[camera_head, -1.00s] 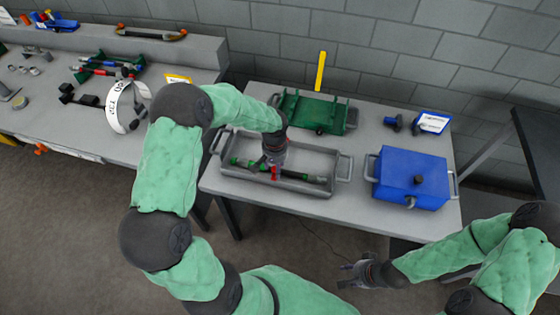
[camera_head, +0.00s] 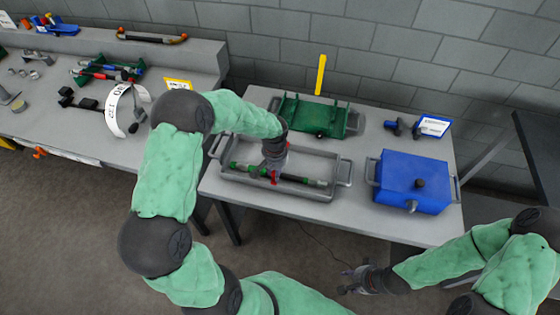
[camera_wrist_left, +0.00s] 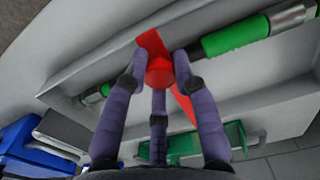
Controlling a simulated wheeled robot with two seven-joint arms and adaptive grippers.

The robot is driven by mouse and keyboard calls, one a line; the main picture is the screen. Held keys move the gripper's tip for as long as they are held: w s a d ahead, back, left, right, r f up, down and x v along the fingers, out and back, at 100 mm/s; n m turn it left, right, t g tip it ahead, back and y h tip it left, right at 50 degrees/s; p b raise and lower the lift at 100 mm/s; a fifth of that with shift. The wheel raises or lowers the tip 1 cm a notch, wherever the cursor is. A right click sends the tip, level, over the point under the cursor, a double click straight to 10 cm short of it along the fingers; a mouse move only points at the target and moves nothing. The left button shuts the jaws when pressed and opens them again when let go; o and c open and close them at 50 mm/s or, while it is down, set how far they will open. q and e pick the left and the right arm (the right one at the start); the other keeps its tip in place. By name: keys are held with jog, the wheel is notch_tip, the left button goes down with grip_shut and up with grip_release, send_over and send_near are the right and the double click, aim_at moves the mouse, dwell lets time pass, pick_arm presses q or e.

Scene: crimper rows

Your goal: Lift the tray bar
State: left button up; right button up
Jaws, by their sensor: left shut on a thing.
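The tray bar (camera_head: 312,182), dark with green sections and a silver end, lies lengthwise within the grey tray (camera_head: 318,160). My left gripper (camera_head: 272,172) points down over the tray, shut on the bar's red middle part. In the left wrist view, the fingers (camera_wrist_left: 159,75) close around the red part (camera_wrist_left: 160,70), and a green grip (camera_wrist_left: 236,36) with a metal end shows beside it. I cannot tell whether the bar touches the tray floor. My right gripper (camera_head: 355,281) is empty, its fingers apart, in front of the table.
A green rack (camera_head: 318,115) stands behind the tray. A blue box (camera_head: 412,180) with a dark knob is to its right. Small blue parts with a label (camera_head: 432,126) lie at the back right. A side bench (camera_head: 60,125) at left holds tools.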

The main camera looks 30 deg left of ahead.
pick_arm(q)
jog(key=shift+w+a+r+p, duration=0.15)
jog(key=shift+w+r+p, duration=0.65)
jog(key=shift+r, duration=0.65)
jog(key=shift+w+a+r+p, duration=0.2)
jog(key=shift+w+r+p, duration=0.35)
jog(key=shift+r+p, duration=0.7)
jog(key=shift+w+a+r+p, duration=0.15)
jog(key=shift+w+r+p, duration=0.5)
jog(key=shift+r, duration=1.05)
jog(key=w+a+r+p, duration=0.2)
jog(key=w+r, duration=0.3)
jog(key=w, duration=0.3)
jog(key=shift+w+r+p, duration=0.2)
jog(key=shift+r+p, duration=0.1)
jog(key=shift+p, duration=0.3)
jog(key=shift+w, duration=0.1)
